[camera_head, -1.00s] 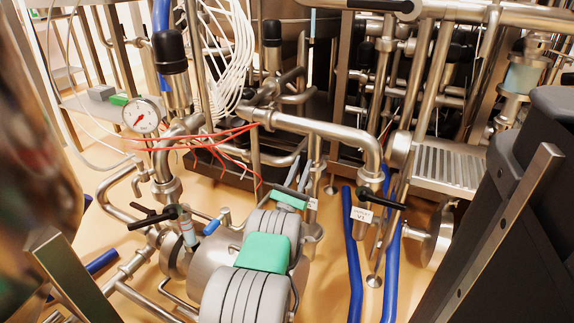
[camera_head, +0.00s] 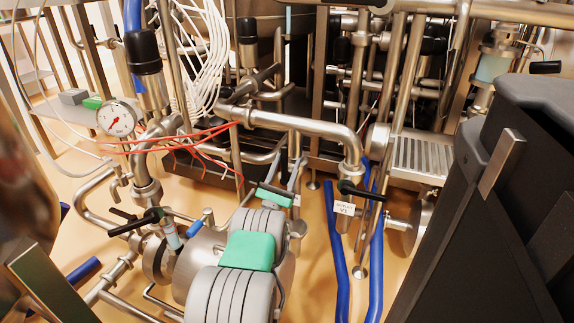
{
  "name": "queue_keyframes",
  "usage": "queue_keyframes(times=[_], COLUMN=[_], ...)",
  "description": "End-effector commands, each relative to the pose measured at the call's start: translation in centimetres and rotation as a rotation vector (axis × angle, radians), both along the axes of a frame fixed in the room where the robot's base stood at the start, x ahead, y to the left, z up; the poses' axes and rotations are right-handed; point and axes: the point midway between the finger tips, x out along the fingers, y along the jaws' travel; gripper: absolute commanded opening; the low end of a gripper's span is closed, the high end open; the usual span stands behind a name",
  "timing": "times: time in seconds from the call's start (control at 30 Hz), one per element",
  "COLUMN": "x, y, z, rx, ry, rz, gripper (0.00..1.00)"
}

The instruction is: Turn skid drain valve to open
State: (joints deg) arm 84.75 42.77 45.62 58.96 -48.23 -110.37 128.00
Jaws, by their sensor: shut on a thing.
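My gripper (camera_head: 285,172) is at the middle of the view, at the end of my grey and green arm. Its two grey fingers are beside a thin vertical steel pipe. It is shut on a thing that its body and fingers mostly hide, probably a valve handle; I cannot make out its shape. A small white label (camera_head: 297,200) shows just right of the gripper. To the right, apart from it, a valve with a black lever (camera_head: 361,190) carries a white tag (camera_head: 343,208) reading V1. The lever lies roughly level. No readable label shows which valve is the skid drain valve.
Another black-lever valve (camera_head: 136,222) and a small blue handle (camera_head: 201,219) are left of my arm. A pressure gauge (camera_head: 116,118), red cables (camera_head: 190,140) and steel pipes crowd the back. Blue hoses (camera_head: 338,245) run down to the tan floor. A dark body fills the right side.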

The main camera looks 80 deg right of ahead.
Motion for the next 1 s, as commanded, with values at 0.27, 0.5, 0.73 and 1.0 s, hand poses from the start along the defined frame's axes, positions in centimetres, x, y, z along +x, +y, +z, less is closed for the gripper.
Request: queue_keyframes(times=[0.27,0.5,0.73,1.0], x=[0.1,0.1,0.1,-0.4], y=[0.0,0.0,0.0,2.6], z=[0.2,0.2,2.2,7.2], rx=[-0.005,-0.004,-0.006,-0.007], ry=[-0.001,-0.001,0.000,0.000], rz=[0.001,0.001,0.001,-0.001], gripper=[0.42,0.42,0.42,0.42])
